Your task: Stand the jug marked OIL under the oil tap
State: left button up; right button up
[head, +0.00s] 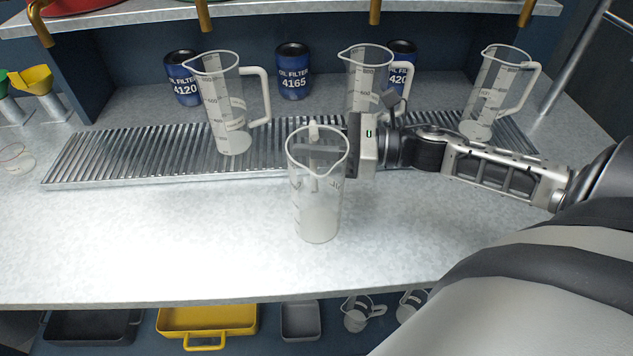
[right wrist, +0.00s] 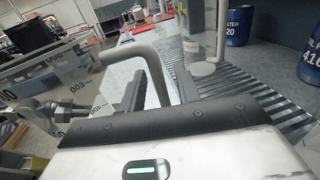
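My left gripper is not in view.
Three more clear jugs stand on the slotted grate (head: 90,160): left (head: 225,110), middle (head: 368,75) and right (head: 492,95). Blue oil filters (head: 293,72) stand behind. Funnels (head: 35,80) are at far left. The front left of the bench (head: 150,235) is clear.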

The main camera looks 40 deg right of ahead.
grip_shut()
